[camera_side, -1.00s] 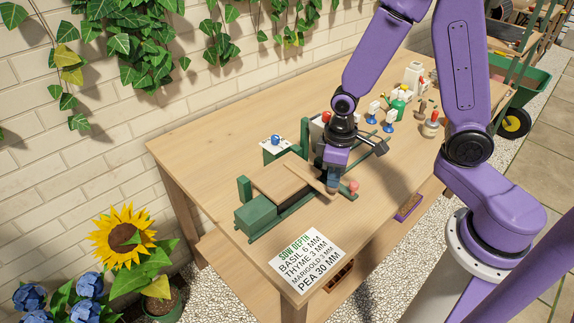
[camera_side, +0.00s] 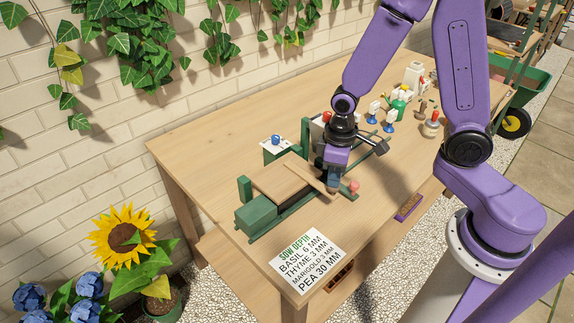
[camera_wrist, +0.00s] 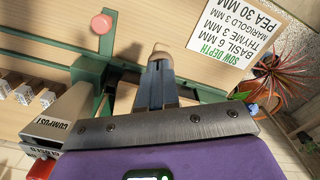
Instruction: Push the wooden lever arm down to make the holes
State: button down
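The wooden lever arm (camera_side: 309,177) is a pale bar lying low over the green press frame (camera_side: 262,216) in the side view. My gripper (camera_side: 332,187) points down at the lever's near right end. In the wrist view my gripper's dark fingers (camera_wrist: 160,75) are close together, and the rounded wooden lever end (camera_wrist: 161,55) shows just beyond their tips. They look shut; whether they press on the wood or are slightly apart from it I cannot tell. The holes and the surface under the lever are hidden.
A pink knob (camera_side: 352,186) on a green bar is just right of my gripper. A sow depth sign (camera_side: 306,262) lies at the table's front corner. A compost box (camera_wrist: 62,122) shows in the wrist view. Bottles and blue-based markers (camera_side: 389,120) stand farther right. The table's back left is clear.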

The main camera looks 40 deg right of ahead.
notch_tip(320, 180, up, 13)
dwell(1.2)
jog(key=shift+r, duration=0.1)
jog(key=s+f+n, duration=0.1)
jog(key=s+n, duration=0.5)
jog(key=s, duration=1.1)
jog(key=shift+n, duration=0.3)
